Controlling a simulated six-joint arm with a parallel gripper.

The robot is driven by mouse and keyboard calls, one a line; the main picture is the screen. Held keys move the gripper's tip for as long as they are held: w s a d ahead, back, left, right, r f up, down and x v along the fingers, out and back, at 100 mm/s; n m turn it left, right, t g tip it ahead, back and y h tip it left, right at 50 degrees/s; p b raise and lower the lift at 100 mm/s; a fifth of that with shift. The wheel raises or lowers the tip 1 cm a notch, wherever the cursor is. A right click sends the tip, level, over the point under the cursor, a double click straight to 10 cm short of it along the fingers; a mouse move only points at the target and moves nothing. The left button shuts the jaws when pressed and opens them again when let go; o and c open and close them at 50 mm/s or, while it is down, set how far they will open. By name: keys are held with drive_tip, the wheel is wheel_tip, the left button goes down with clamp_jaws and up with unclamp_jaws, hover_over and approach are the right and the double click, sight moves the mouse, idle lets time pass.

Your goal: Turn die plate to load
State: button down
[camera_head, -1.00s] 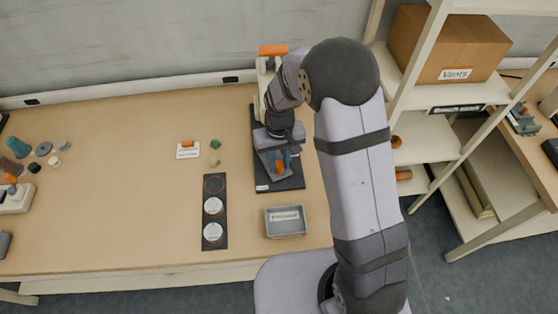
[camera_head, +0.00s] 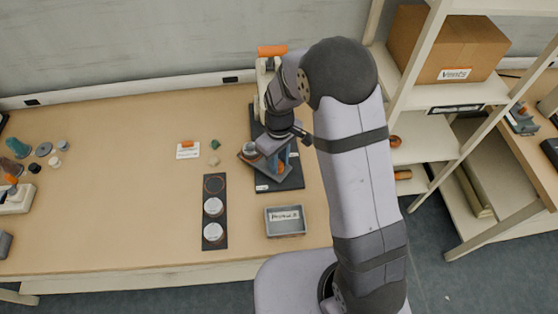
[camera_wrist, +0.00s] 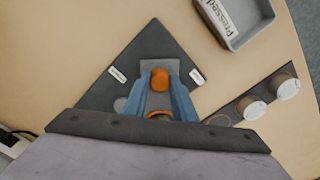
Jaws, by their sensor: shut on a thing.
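The grey die plate (camera_head: 258,162) sits on the dark base of the press (camera_head: 292,183). Its left end sticks out past the base's left edge and carries a round grey piece with an orange-brown rim (camera_head: 249,150). My gripper (camera_wrist: 160,76) is shut on the orange knob (camera_wrist: 159,82) of the plate, with a blue finger on either side. In the head view the gripper (camera_head: 281,167) is low over the base. In the wrist view an orange-rimmed round part (camera_wrist: 159,115) shows between the fingers, partly hidden by my gripper body.
A grey tray labelled "Pressed" (camera_head: 285,235) stands in front of the base. A dark strip (camera_head: 208,247) left of it holds two white-topped round pieces and an empty ring. A small orange-marked card (camera_head: 188,152) and green bits lie left. Shelving stands right.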

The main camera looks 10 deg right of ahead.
drive_tip(key=shift+w+r+n, duration=0.1)
drive_tip(key=shift+n, duration=1.2)
drive_tip(key=c, duration=1.5)
unclamp_jaws()
drive_tip(key=shift+o, duration=0.2)
drive_tip(key=shift+r+b, duration=0.8)
drive_tip(key=shift+r, duration=2.85)
